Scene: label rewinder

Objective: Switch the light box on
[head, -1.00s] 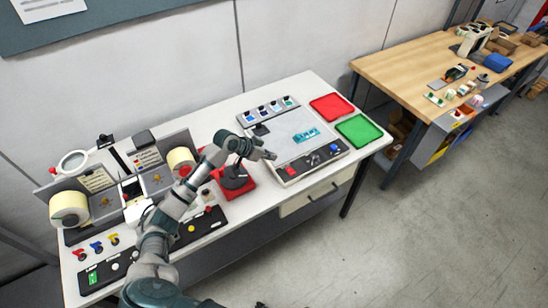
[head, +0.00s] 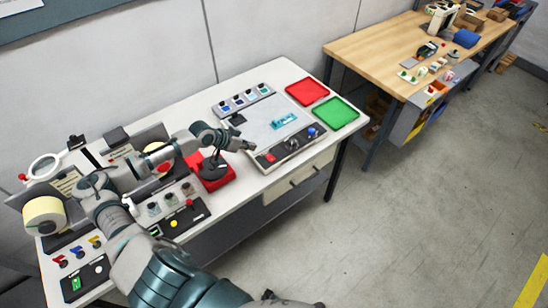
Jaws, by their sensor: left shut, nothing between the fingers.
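The light box (head: 262,128) lies on the white bench, a flat pale panel with a small teal piece (head: 284,122) on it. My left gripper (head: 250,146) is shut and empty. Its tips are at the front left corner of the box, just up and left of the red switch in the picture. I cannot tell whether they touch the box. My right gripper is not in view.
A black round-based device on a red base (head: 212,172) stands under my left wrist. A label rewinder with a cream roll (head: 43,213) fills the left of the bench. Red (head: 306,91) and green (head: 336,113) trays lie beyond the box. A wooden table (head: 390,55) stands behind right.

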